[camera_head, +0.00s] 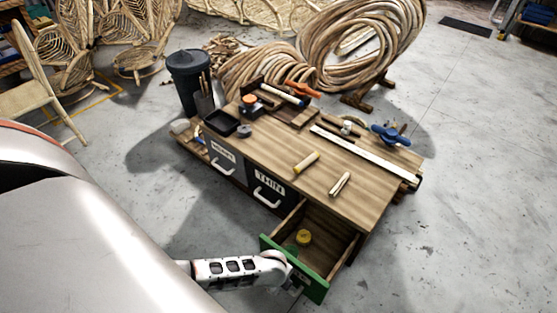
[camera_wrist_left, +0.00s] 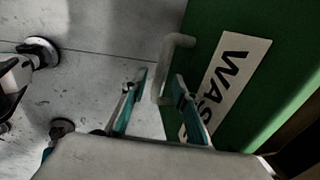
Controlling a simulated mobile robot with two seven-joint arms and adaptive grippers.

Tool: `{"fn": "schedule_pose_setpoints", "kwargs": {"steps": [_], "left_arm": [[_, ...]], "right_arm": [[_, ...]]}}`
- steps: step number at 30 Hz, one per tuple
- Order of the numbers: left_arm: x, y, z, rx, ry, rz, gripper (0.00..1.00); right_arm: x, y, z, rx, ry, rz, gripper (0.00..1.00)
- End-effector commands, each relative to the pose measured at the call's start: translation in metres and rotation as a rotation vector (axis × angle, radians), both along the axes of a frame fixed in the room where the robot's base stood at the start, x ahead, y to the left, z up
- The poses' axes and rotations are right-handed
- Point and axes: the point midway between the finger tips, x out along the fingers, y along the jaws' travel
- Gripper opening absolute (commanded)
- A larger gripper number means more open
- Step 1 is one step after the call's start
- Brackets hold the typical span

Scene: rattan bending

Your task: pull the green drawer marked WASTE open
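The green WASTE drawer (camera_head: 317,284) is pulled out from the front right of the wooden workbench, its inside visible from above. A small yellow round object (camera_head: 303,237) lies in it. In the left wrist view the green front (camera_wrist_left: 285,70) carries a white label reading "WAS", partly hidden, and a pale bar handle (camera_wrist_left: 166,68). My left gripper (camera_wrist_left: 158,100) is at the handle, its two teal fingers apart with the handle's end between them, nearer the right finger. Contact is unclear. In the head view this gripper is mostly hidden at the drawer front. My right gripper is not in view.
The workbench (camera_head: 335,208) holds tools and two short sticks. Two closed drawers, one grey (camera_head: 222,157) and one dark (camera_head: 267,188), sit left of the open one. A dark bin (camera_head: 188,75) and rattan coils (camera_head: 360,45) stand behind. The floor at right is clear.

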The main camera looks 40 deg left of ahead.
Motion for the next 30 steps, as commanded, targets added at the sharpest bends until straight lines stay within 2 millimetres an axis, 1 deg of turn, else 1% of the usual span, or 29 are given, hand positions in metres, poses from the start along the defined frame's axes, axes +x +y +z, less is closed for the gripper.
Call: {"fn": "schedule_pose_setpoints", "kwargs": {"steps": [12,18,24,30], "left_arm": [[-0.011,0.001,0.059,-0.001,-0.002,-0.001,0.29],[-0.016,0.001,0.083,0.0,-0.001,-0.001,0.29],[-0.018,0.001,0.094,0.002,0.001,-0.001,0.29],[-0.018,0.001,0.096,0.001,0.0,0.0,0.29]], "right_arm": [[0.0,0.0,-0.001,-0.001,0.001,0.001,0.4],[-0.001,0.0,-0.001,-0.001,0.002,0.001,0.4],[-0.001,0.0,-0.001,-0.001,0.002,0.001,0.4],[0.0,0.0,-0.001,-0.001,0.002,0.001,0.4]]}}
